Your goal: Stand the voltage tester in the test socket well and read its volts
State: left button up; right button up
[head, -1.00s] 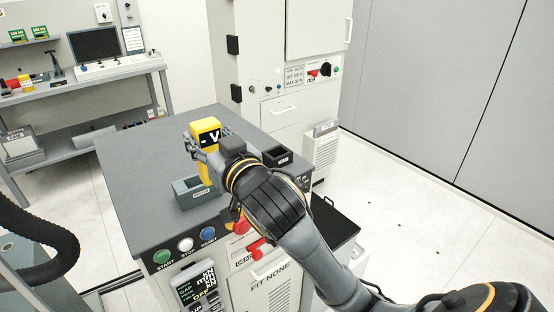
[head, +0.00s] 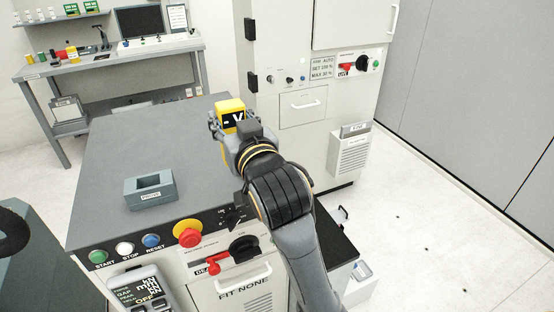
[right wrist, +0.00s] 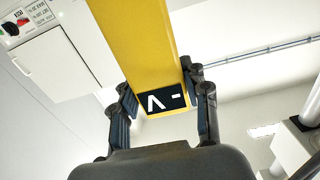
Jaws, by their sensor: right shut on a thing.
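The voltage tester (head: 231,107) is a yellow block with a dark display that reads "- V", with no digits. My right gripper (head: 229,128) is shut on it near its top, over the far right part of the grey bench top. In the right wrist view the tester (right wrist: 135,42) lies between the fingers (right wrist: 160,88), with its display near them. Its lower end is hidden in the head view. A grey open-topped holder (head: 150,191) stands empty on the bench top, its label too small to read. The dark well is hidden behind my right arm. My left gripper is out of view.
The bench top (head: 110,160) is clear around the holder. A red emergency knob (head: 188,233) and several buttons line its front edge. A tall white cabinet (head: 300,135) stands behind right. A side table (head: 100,65) is at the back left.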

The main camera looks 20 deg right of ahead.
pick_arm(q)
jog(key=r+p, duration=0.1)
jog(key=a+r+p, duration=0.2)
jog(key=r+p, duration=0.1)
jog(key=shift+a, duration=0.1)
pick_arm(e)
jog(key=w+d+f, duration=0.7)
jog(key=w+f, duration=0.4)
jog(key=f, duration=0.1)
jog(key=shift+w+f, duration=0.25)
jog(key=shift+f, duration=0.1)
jog(key=shift+f, duration=0.2)
jog(key=o, duration=1.4)
jog(key=shift+c, duration=0.2)
